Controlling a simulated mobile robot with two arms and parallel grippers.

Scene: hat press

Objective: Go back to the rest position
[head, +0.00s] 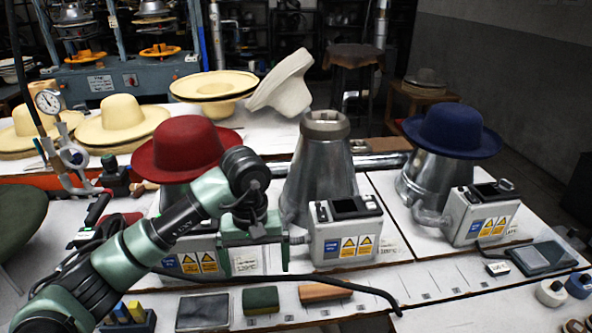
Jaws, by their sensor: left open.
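My left gripper (254,260) hangs in front of the left and middle hat presses, pointing down. Its two green fingers are spread apart with nothing between them. My green left arm (150,245) reaches in from the lower left. A red hat (183,146) sits on the left press, behind my arm, which hides part of that press. The middle metal cone (319,170) is bare. A blue hat (450,130) sits on the right metal cone (428,180). My right gripper does not show.
Control boxes (345,232) stand before the cones. Sanding blocks (260,299), a dark pad (203,311) and a black hose (330,283) lie along the front. Cream hats (122,118) rest on the white table behind. A dial gauge (48,101) stands at left.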

